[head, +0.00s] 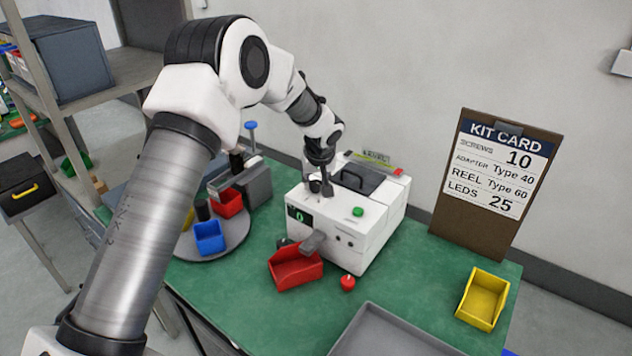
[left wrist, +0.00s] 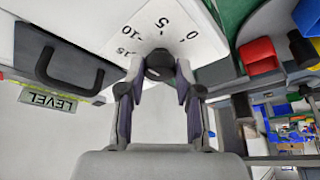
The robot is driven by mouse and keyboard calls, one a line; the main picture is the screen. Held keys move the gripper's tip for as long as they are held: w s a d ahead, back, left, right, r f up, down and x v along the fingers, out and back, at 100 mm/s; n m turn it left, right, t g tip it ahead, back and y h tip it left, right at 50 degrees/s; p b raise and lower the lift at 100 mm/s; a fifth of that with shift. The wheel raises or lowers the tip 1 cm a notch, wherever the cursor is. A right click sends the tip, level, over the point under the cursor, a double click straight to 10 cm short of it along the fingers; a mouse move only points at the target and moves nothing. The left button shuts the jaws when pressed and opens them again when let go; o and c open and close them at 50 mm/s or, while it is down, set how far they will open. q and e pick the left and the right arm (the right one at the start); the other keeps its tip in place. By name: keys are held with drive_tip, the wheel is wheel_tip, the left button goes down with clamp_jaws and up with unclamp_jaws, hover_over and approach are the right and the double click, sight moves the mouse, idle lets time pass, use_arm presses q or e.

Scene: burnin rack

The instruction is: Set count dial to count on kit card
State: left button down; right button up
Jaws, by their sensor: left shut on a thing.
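The count dial (left wrist: 159,60) is a dark round knob on the white counting machine (head: 375,226). My left gripper (left wrist: 160,72) is shut on it from above; it also shows in the head view (head: 321,186). In the left wrist view a printed scale (left wrist: 163,28) with 0, 5, 10 and a further mark curves around the knob. The fingers hide part of the knob, and I cannot tell its setting. A green display (head: 299,215) on the machine front appears to read 0. The kit card (head: 499,170) reads screws 10, adapter Type 40, reel Type 60, LEDs 25.
A red bin (head: 296,270) sits at the machine's chute, beside a red button (head: 348,283). A yellow bin (head: 483,300) lies right, a grey tray (head: 385,335) in front. A round turntable (head: 228,243) with a blue bin (head: 209,238) stands left. Green mat shows between them.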

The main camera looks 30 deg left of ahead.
use_arm(q)
drive_tip(key=c, duration=1)
unclamp_jaws()
drive_tip(key=shift+s+f, duration=0.1)
drive_tip(key=shift+f, duration=0.1)
drive_tip(key=shift+o, duration=1.1)
drive_tip(key=shift+r, duration=0.1)
drive_tip(key=v, duration=1.1)
drive_tip(key=shift+r, duration=0.4)
drive_tip(key=shift+r, duration=0.1)
